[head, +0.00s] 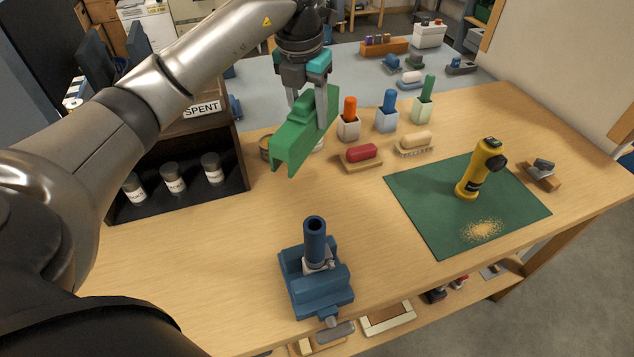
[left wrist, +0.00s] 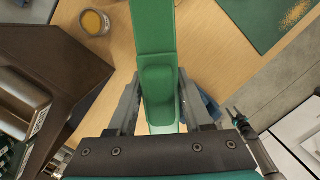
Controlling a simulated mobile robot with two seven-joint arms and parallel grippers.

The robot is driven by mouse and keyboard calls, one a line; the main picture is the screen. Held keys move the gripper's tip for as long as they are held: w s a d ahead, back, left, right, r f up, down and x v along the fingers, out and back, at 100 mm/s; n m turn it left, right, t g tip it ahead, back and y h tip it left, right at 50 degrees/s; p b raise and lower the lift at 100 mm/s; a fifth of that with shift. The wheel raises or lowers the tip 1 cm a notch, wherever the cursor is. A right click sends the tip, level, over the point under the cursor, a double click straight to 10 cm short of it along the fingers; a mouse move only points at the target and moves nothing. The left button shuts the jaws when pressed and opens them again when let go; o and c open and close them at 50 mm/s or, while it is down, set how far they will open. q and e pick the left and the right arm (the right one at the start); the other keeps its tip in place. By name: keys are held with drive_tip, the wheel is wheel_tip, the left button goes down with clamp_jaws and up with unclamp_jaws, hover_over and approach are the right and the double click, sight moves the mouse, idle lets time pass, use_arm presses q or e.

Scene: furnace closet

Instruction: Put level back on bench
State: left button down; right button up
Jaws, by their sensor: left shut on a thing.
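In the left wrist view the green level (left wrist: 154,50) lies between the two fingers of the left gripper (left wrist: 158,105) and runs up out of the frame. The bench top (left wrist: 205,50) shows below it.
A blue vise (head: 318,280) with an upright tube stands at the bench front. A dark SPENT box (head: 240,175) with jars is left. Brushes (head: 362,154) and colored-handled tools (head: 387,115) stand behind. The bench middle is clear.

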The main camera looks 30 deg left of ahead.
use_arm(q)
drive_tip(key=shift+s+f+b, duration=0.2)
drive_tip(key=shift+f+b, duration=0.6)
drive_tip(key=shift+f, duration=8.35)
use_arm(e)
drive_tip(key=shift+s+f, duration=0.55)
drive_tip(key=shift+f, duration=0.25)
use_arm(q)
drive_tip(key=shift+f, duration=0.1)
use_arm(e)
drive_tip(key=shift+f, duration=0.1)
use_arm(q)
drive_tip(key=c, duration=0.8)
unclamp_jaws()
drive_tip(key=shift+f, duration=0.1)
drive_tip(key=o, duration=0.5)
use_arm(e)
drive_tip(key=shift+d, duration=0.1)
